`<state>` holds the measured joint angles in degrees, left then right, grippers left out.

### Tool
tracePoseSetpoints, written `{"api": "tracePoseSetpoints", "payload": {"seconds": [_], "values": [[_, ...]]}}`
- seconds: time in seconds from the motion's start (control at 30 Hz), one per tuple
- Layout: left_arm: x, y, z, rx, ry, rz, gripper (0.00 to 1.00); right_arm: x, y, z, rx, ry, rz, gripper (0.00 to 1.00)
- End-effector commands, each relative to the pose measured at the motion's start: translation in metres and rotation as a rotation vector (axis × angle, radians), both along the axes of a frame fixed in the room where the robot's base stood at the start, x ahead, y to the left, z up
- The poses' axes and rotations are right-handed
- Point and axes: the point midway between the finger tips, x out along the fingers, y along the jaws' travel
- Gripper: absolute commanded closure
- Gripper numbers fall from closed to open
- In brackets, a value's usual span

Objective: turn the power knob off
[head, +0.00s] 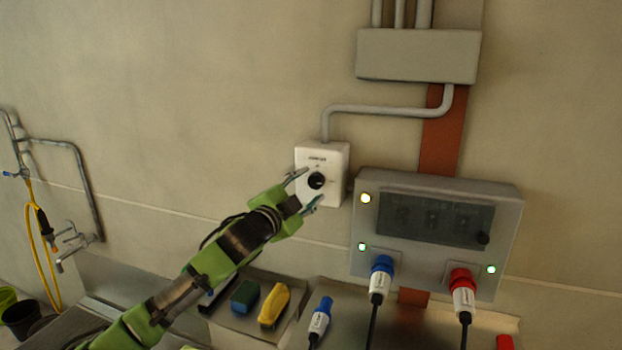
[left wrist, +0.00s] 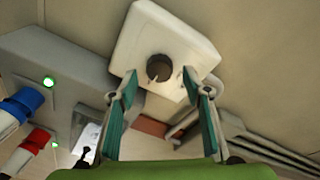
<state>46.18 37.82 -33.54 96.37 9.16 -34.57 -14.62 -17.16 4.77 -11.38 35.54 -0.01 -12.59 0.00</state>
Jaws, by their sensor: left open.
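The power knob (head: 316,180) is a round black knob on a white switch box (head: 336,161) fixed to the wall, with small markings around it. In the left wrist view the knob (left wrist: 159,68) shows at the centre of the box (left wrist: 190,28). My left gripper (head: 304,188) is in front of the box, its two fingers spread. In the left wrist view the fingertips (left wrist: 160,82) stand on either side of and just below the knob, apart from it. Nothing is between them. My right gripper is not in view.
A grey control panel (head: 510,215) with lit lamps, a blue plug (head: 380,276) and a red plug (head: 462,290) is right of the switch box. Below are trays with a yellow item (head: 274,305) and a sponge (head: 245,296). A conduit (head: 385,110) runs up from the box.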

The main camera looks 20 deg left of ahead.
Motion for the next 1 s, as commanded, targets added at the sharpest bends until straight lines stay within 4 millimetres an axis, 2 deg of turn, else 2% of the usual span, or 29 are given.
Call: {"api": "tracePoseSetpoints", "payload": {"seconds": [0.2,0.53,0.57,0.6,0.7,1.0], "values": [[0.018,-0.002,0.0,-0.001,0.001,0.001,0.55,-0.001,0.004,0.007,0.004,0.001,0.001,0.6],[0.02,-0.003,-0.001,-0.001,0.0,0.0,0.55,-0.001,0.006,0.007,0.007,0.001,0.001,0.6],[0.02,-0.003,-0.001,-0.001,0.0,0.0,0.61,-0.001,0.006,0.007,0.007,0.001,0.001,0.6],[0.02,-0.003,-0.001,-0.001,0.0,0.0,0.71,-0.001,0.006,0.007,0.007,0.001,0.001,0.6],[0.02,-0.003,-0.001,-0.001,0.001,0.001,0.94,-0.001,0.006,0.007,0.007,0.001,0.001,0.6],[0.02,-0.003,-0.001,-0.018,0.001,0.001,0.94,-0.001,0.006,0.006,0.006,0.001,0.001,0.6]]}}
